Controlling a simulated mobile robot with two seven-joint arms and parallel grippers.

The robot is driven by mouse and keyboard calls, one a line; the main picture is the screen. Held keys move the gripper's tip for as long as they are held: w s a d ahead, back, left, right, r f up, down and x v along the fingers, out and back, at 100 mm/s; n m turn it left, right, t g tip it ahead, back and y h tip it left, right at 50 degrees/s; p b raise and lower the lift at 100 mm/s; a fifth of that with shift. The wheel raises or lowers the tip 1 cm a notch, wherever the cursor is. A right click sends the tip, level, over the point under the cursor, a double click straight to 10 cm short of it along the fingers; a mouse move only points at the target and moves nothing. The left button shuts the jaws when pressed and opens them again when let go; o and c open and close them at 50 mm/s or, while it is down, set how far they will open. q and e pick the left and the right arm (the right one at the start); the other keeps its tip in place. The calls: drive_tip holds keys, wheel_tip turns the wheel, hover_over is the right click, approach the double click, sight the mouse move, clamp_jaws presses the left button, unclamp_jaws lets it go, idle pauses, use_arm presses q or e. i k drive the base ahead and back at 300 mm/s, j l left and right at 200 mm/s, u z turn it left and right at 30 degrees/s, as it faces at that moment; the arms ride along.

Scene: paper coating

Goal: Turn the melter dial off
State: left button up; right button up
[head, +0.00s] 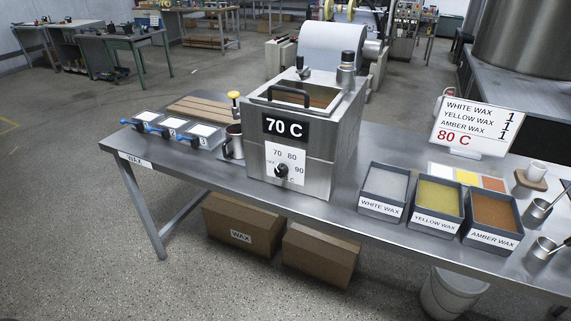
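The melter (329,149) is a steel box on the metal table, with a black handle on its lid. Its black display (284,128) reads 70 C. The melter dial (282,170) is a dark round knob low on the front, over a white scale plate (292,152) marked 70, 80 and 90; the other marks are partly hidden or too small to read. I cannot tell exactly which mark the knob points to. Neither of my grippers shows in the head view, and nothing touches the dial.
Bins of white wax (401,208), yellow wax (422,223) and amber wax (475,234) stand right of the melter. A sign (472,126) reads 80 C. Cardboard boxes (240,229) sit beneath. The front floor is clear.

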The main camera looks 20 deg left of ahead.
sight(281, 170)
drive_tip(key=u, duration=1)
